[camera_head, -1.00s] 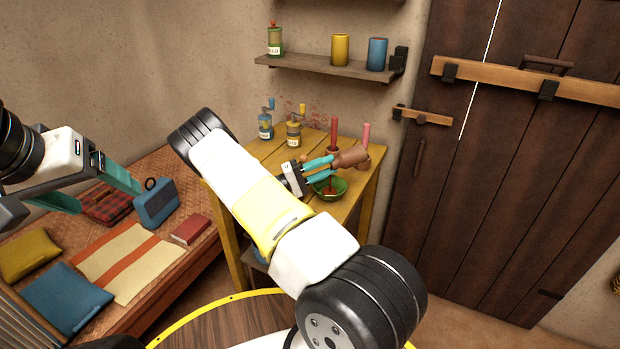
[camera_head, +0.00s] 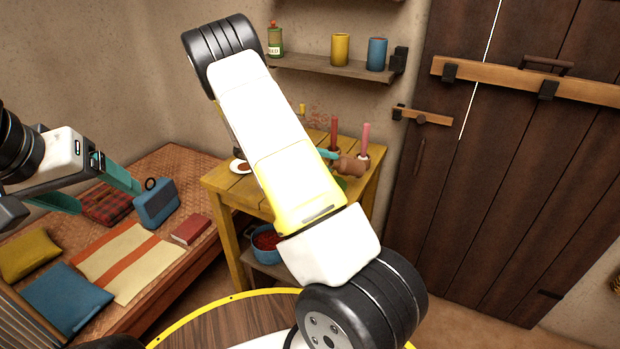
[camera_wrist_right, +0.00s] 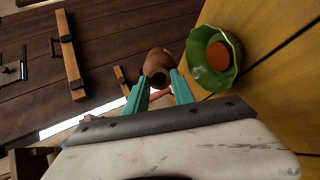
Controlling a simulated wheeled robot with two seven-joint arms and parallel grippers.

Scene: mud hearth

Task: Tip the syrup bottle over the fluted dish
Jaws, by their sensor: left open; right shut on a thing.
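The brown syrup bottle (camera_head: 350,167) lies roughly on its side in my right gripper, above the table's right part. In the right wrist view the bottle (camera_wrist_right: 158,62) sits between the teal fingers of my right gripper (camera_wrist_right: 160,90), with a dark round opening towards the camera. The green fluted dish (camera_wrist_right: 236,58) is beside the bottle there, with a round reddish-brown patch inside. In the head view my right arm hides most of the dish; only a green bit (camera_head: 341,183) shows. My left gripper (camera_head: 108,199) is open and empty over the bed, far from both.
Dark red (camera_head: 334,134) and pink (camera_head: 365,139) upright things stand near the bottle on the yellow table (camera_head: 218,183). A white plate (camera_head: 236,168) is at its left, a blue bowl (camera_head: 262,247) below. A wall shelf (camera_head: 335,68) and wooden door (camera_head: 500,200) are behind.

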